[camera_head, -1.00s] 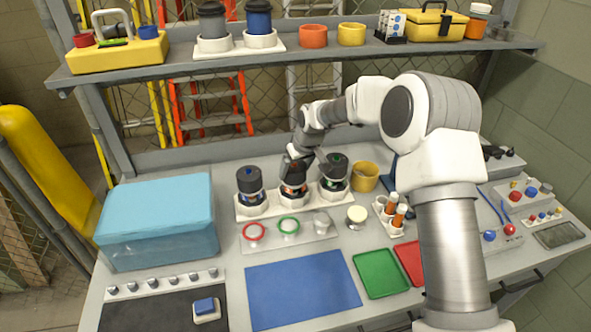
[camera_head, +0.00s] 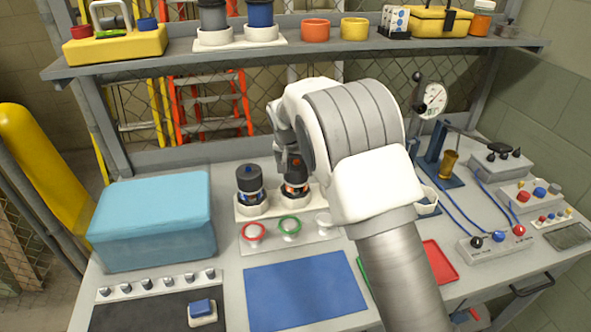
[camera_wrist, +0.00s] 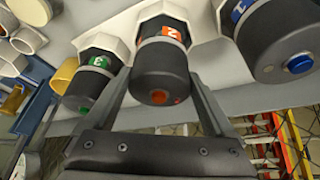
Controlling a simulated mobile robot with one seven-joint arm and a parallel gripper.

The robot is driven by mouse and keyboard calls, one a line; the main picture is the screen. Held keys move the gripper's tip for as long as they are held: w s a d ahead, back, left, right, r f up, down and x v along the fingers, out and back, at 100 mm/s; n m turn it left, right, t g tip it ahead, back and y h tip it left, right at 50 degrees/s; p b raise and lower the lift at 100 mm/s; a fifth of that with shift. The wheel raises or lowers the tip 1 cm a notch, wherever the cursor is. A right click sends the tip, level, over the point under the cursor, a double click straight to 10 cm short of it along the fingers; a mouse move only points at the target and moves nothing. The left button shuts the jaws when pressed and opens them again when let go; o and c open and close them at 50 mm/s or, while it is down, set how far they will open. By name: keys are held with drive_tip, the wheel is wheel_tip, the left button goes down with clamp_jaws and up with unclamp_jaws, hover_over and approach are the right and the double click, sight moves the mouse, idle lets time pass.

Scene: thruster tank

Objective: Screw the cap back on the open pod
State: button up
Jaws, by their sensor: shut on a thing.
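Three dark pods stand in a row on a white rack (camera_head: 242,214). In the wrist view they are a green-marked pod labelled 3 (camera_wrist: 92,75), an orange-marked pod labelled 2 (camera_wrist: 163,35), and a blue-marked pod (camera_wrist: 280,45). My gripper (camera_wrist: 160,82) is shut on the dark cap (camera_wrist: 158,65) of the middle orange pod, one finger on each side. The cap, with an orange button, sits on or right at the pod; I cannot tell how tightly. In the head view the middle pod (camera_head: 296,190) shows beneath my gripper (camera_head: 292,168); the green pod is hidden behind my arm.
A plate in front of the rack holds a red ring (camera_head: 253,231) and a green ring (camera_head: 289,227). A blue bin (camera_head: 152,220) stands left. A blue mat (camera_head: 300,290) lies clear in front. A gauge stand (camera_head: 433,100) and cabled boxes stand right. A shelf (camera_head: 180,62) spans above.

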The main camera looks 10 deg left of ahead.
drive_tip(key=m, duration=0.2)
drive_tip(key=m+h+p, duration=0.1)
drive_tip(key=m+h, duration=0.1)
drive_tip(key=m, duration=0.1)
drive_tip(key=shift+w+d+m+g, duration=0.15)
drive_tip(key=shift+d+m+g, duration=0.15)
drive_tip(key=shift+d+g, duration=0.1)
drive_tip(key=shift+d+f+m+h+p, duration=0.15)
drive_tip(key=shift+m+h+p, duration=0.3)
drive_tip(key=shift+m, duration=0.45)
drive_tip(key=o, duration=1)
drive_tip(key=shift+f, duration=0.1)
drive_tip(key=shift+c, duration=0.2)
